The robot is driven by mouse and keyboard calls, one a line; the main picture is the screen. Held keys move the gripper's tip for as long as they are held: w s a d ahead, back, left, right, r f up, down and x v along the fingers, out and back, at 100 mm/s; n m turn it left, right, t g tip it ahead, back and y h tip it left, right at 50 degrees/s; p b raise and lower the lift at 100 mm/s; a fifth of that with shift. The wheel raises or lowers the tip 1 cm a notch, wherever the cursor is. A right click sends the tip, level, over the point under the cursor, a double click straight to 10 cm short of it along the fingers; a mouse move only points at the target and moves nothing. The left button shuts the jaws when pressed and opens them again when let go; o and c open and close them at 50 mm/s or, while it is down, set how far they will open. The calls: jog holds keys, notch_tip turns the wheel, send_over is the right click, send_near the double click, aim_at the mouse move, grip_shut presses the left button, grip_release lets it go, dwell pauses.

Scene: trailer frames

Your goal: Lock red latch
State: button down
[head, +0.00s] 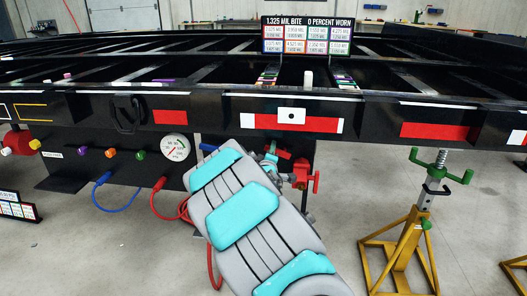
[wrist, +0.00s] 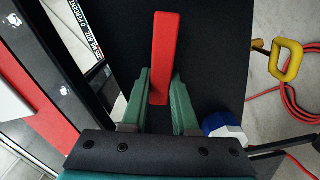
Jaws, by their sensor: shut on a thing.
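The red latch (wrist: 167,45) is a flat, bright red bar. In the wrist view it stands out from between my fingers against a dark panel. My gripper (wrist: 160,78) has two green fingers, one on each side of the bar, and is shut on it. In the head view my gripper (head: 270,157) is small and partly hidden behind my grey and turquoise arm, under the trailer's side rail. Red parts (head: 302,174) show just right of it; I cannot tell which of them is the latch.
A blue and white knob (wrist: 225,128) sits close to my right finger in the wrist view. A yellow handle (wrist: 286,60) and red hose lie farther right. In the head view, a gauge (head: 174,147) is left of my arm and a yellow jack stand (head: 403,245) is right.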

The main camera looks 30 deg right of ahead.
jog(key=shift+w+a+f+n+b, duration=0.1)
jog(key=shift+f+n+b, duration=0.35)
jog(key=shift+n, duration=0.55)
jog(key=c, duration=0.7)
grip_release()
jog(key=shift+a, duration=0.1)
jog(key=b+v, duration=0.1)
jog(key=v, duration=0.6)
jog(key=shift+s+a, duration=0.15)
jog(key=shift+s, duration=0.15)
